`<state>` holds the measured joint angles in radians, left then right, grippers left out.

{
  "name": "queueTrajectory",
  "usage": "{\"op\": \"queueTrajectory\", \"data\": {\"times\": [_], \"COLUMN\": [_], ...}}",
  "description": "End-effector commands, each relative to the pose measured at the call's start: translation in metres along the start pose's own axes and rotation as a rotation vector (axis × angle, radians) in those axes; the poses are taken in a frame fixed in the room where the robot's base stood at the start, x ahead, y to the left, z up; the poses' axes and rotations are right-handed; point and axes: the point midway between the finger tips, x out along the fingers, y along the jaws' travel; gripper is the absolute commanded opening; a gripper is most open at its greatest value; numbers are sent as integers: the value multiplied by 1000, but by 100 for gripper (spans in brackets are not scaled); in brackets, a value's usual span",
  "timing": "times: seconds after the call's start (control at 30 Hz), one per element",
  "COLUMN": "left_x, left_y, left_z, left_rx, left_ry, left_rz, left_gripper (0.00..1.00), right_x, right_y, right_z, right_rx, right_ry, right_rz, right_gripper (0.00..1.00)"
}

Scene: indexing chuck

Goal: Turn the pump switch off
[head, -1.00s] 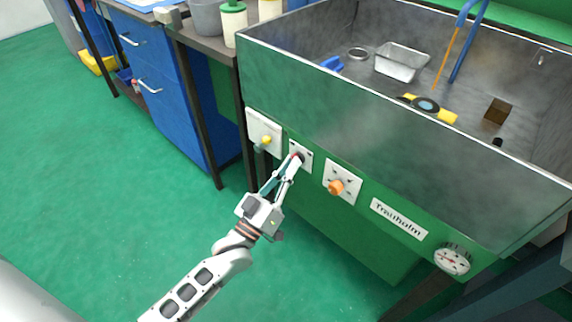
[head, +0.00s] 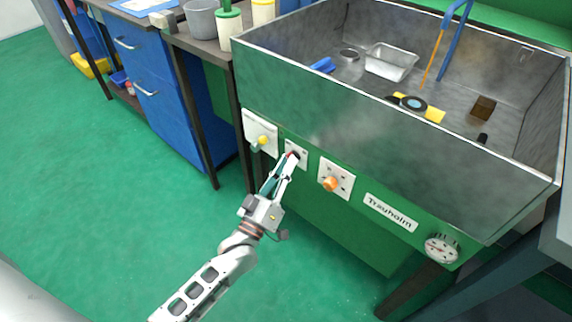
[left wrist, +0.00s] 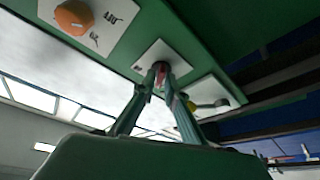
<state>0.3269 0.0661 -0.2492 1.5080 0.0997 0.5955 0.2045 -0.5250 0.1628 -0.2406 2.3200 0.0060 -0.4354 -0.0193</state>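A small white plate (head: 299,147) with a red-tipped switch (head: 293,155) is on the green front panel below the steel sink. I take it for the pump switch; its label is too small to read. My left gripper (head: 290,160) reaches it from below, with its fingertips at the plate. In the left wrist view the two fingers (left wrist: 160,72) close in on the red piece (left wrist: 160,80) between their tips. The fingers hide much of the switch, so its position cannot be told. My right gripper is not in view.
A plate with a yellow-tipped lever (head: 262,140) is close on the left. A plate with an orange knob (head: 330,184) is close on the right, with a round dial (head: 441,248) farther along. The sink front (head: 370,125) overhangs above. The green floor below is clear.

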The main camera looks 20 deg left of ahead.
Motion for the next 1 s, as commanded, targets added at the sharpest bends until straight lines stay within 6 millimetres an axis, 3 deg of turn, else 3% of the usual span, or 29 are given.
{"op": "queueTrajectory", "data": {"times": [0.47,1.0], "left_x": [3,30], "left_y": [4,47], "left_z": [-6,-72], "left_rx": [1,0], "left_ry": [3,1], "left_rz": [1,1], "left_gripper": [23,23], "right_x": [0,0], "right_y": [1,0], "right_z": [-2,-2], "right_rx": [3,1], "right_ry": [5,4], "right_rz": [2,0], "right_gripper": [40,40]}}
